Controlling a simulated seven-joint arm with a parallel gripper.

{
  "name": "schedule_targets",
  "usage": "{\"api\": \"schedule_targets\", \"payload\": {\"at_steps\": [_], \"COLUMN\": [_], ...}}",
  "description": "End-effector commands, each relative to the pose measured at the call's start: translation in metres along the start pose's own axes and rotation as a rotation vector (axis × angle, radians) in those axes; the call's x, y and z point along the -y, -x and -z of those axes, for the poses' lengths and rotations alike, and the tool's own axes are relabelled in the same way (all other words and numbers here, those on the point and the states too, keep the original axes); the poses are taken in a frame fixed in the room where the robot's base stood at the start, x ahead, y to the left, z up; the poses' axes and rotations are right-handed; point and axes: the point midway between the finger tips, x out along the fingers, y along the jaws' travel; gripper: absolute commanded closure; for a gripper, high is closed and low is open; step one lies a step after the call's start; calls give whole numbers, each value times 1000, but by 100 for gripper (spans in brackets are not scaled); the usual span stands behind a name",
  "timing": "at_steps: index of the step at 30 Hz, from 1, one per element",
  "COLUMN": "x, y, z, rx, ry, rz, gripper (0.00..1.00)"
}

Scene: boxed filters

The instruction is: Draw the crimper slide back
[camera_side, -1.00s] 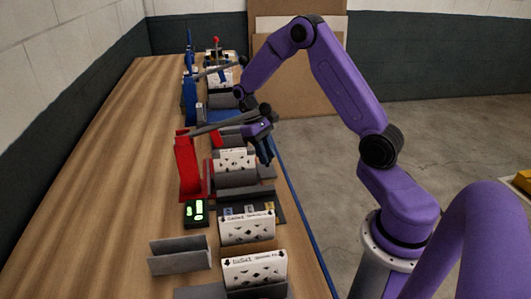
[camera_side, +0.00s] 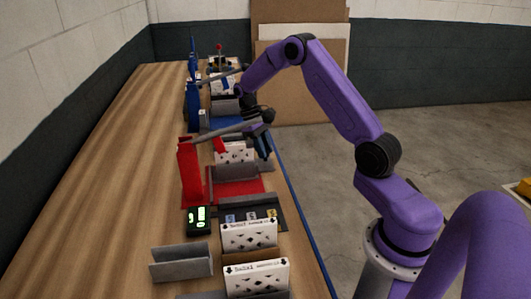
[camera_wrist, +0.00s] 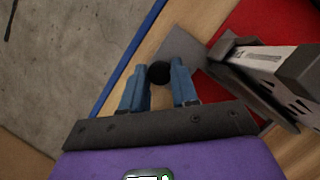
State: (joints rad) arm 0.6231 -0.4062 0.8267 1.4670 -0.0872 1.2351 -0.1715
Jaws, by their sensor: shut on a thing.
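The crimper station has a red post (camera_side: 190,172), a grey lever reaching right from it and a red base (camera_side: 236,188). On that base, a grey slide (camera_side: 235,171) carries a white patterned filter box (camera_side: 236,154). My gripper (camera_side: 264,146) is at the right end of the slide, with its blue fingers pointing down. In the wrist view, a black round knob (camera_wrist: 159,72) sits between the two blue fingertips of my gripper (camera_wrist: 160,78), which is shut on it. A grey tab (camera_wrist: 183,46) of the slide runs beside the knob.
A black tray (camera_side: 268,213) with colored labels and more boxes in grey holders (camera_side: 250,236) stand nearer the camera. A small green-lit display (camera_side: 199,220) stands left of the tray. Blue fixtures (camera_side: 193,107) stand farther back. The table's left side is bare.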

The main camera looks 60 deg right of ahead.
Motion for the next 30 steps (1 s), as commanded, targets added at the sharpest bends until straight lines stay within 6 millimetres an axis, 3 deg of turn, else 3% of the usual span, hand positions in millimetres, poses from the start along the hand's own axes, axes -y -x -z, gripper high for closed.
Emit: {"api": "schedule_targets", "payload": {"at_steps": [9,23,24,26,30], "x": [-16,-23,-23,-23,-22], "y": [8,11,11,11,10], "z": [18,22,22,22,21], "rx": [-6,-15,-15,-13,-8], "ry": [3,0,0,0,0], "rz": [-1,-6,-6,-5,-3], "gripper": [100,100,65,46,46]}}
